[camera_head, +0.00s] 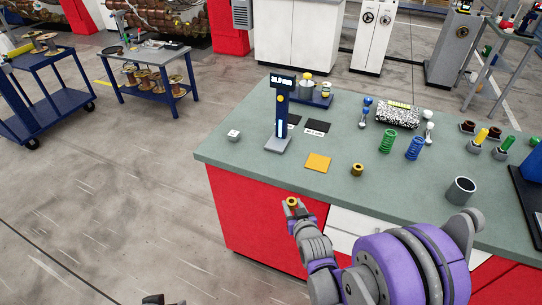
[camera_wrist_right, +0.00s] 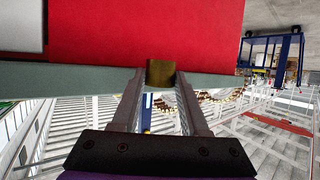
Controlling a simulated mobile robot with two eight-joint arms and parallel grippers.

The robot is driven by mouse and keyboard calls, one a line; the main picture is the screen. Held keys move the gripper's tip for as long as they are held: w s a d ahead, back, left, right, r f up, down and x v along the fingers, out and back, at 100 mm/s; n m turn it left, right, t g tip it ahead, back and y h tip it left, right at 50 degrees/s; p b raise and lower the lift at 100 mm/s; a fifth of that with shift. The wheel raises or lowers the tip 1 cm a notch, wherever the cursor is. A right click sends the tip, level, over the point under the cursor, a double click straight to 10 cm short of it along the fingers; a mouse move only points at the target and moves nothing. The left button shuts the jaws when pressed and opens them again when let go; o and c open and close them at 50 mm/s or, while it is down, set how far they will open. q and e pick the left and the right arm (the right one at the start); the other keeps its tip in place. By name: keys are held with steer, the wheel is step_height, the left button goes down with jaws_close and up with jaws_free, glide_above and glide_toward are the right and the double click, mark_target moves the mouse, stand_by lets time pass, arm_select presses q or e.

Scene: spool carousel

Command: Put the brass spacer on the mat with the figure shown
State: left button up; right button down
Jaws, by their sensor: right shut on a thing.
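My right gripper (camera_head: 291,206) is shut on a brass spacer (camera_head: 292,201), which also shows between the fingers in the right wrist view (camera_wrist_right: 160,73). It is held out in front of the bench's near edge, off the bench top. A second brass ring (camera_head: 357,169) stands on the bench. A blue gauge (camera_head: 282,112) has a lit display that seems to read 38.0 mm. Beside it lie a black mat (camera_head: 317,126) with a white label too small to read, another dark mat (camera_head: 294,119) partly behind the gauge, and a yellow mat (camera_head: 318,162). A dark tip at the bottom edge may be my left gripper (camera_head: 153,299).
The green bench top (camera_head: 235,155) also carries a white die-like cube (camera_head: 234,134), a green spring (camera_head: 387,141), a blue spring (camera_head: 414,148), a grey cup (camera_head: 462,190) and a speckled block (camera_head: 398,115). The bench's front left part is clear.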

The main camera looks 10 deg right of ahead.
arm_select(q)
steer(key=shift+o, duration=2)
steer(key=shift+w+d+r, duration=0.1)
steer(key=shift+w+r, duration=0.05)
steer(key=shift+r, duration=0.05)
steer(key=shift+o, duration=0.3)
steer(key=w+d+r+n+g, duration=0.1)
steer(key=w+d+r+n, duration=0.2)
steer(key=w+r, duration=0.4)
steer(key=shift+w+d+r+n+h, duration=0.15)
steer(key=shift+w+d+n+h, duration=0.2)
steer(key=shift+n, duration=0.45)
steer(key=w+d+r+n+g, duration=0.3)
steer(key=w+d+r+n, duration=0.75)
steer(key=w+d, duration=0.3)
steer(key=w+d+n+g, duration=0.1)
steer(key=w+d+n, duration=0.3)
steer(key=d+n, duration=0.35)
step_height(320, 180, down, 12)
steer(key=shift+s+d, duration=0.15)
steer(key=shift+d, duration=0.25)
arm_select(e)
steer(key=s+a+r+n+g+y, duration=0.1)
steer(key=a+r+n+y, duration=0.3)
steer(key=a+r, duration=0.5)
step_height(320, 180, up, 2)
steer(key=shift+s+a+r+n+y, duration=0.15)
steer(key=shift+s+a+n+y, duration=0.2)
steer(key=shift+s+y, duration=0.35)
